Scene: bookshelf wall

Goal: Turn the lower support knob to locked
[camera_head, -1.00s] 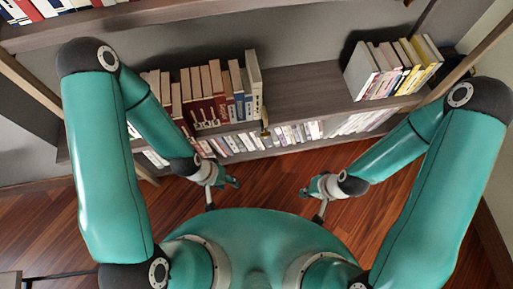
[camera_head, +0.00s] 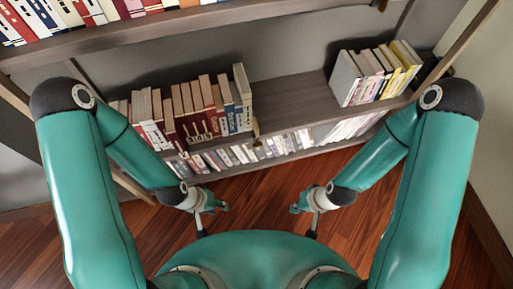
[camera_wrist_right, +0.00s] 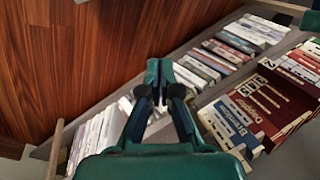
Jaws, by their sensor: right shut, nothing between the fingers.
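A small brass-coloured piece (camera_head: 256,130), which looks like the lower support knob, sits at the front edge of the middle shelf, just right of the row of books. It is too small to tell which way it is turned. My right gripper (camera_head: 297,208) is shut and empty, in front of and below that shelf, well apart from the knob. It also shows in the right wrist view (camera_wrist_right: 159,72), with its fingertips together and no knob seen there. My left gripper (camera_head: 222,207) hangs at about the same height to the left; its jaw opening is too small to make out.
The middle shelf (camera_head: 290,108) holds a book row (camera_head: 195,110) on the left and another (camera_head: 378,70) on the right, with bare board between. More books (camera_head: 240,155) fill the shelf below. An upper shelf (camera_head: 180,25) crosses the top. Wooden floor (camera_head: 255,200) lies between my grippers and the shelves.

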